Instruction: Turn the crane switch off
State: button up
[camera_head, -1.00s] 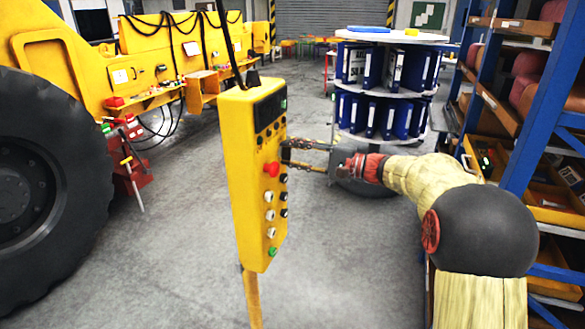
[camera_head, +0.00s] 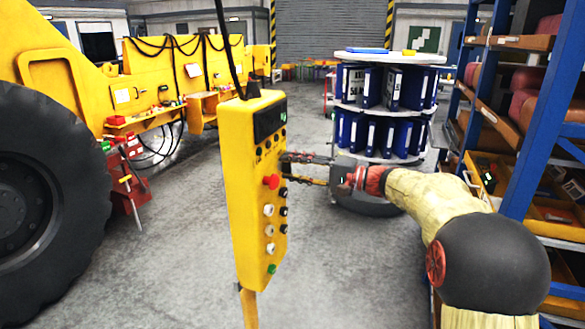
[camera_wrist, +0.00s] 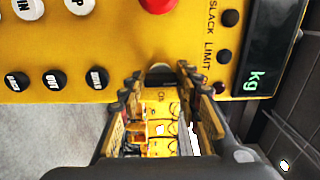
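The crane's yellow control pendant (camera_head: 240,200) hangs upright in the middle of the head view. It has a dark display, a red button (camera_head: 271,182) and white, black and green buttons. My gripper (camera_head: 286,167) is at its right side, level with the upper buttons. In the wrist view my gripper (camera_wrist: 158,76) has its two fingers apart, with their tips close to the pendant face.
A round rack of blue binders (camera_head: 385,95) stands behind my gripper. A blue shelf (camera_head: 540,130) with bins is close on the right. A yellow vehicle with a large black tyre (camera_head: 45,200) fills the left.

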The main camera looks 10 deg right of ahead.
jog(key=o, duration=0.4)
jog(key=shift+d, duration=0.1)
jog(key=v, duration=1.2)
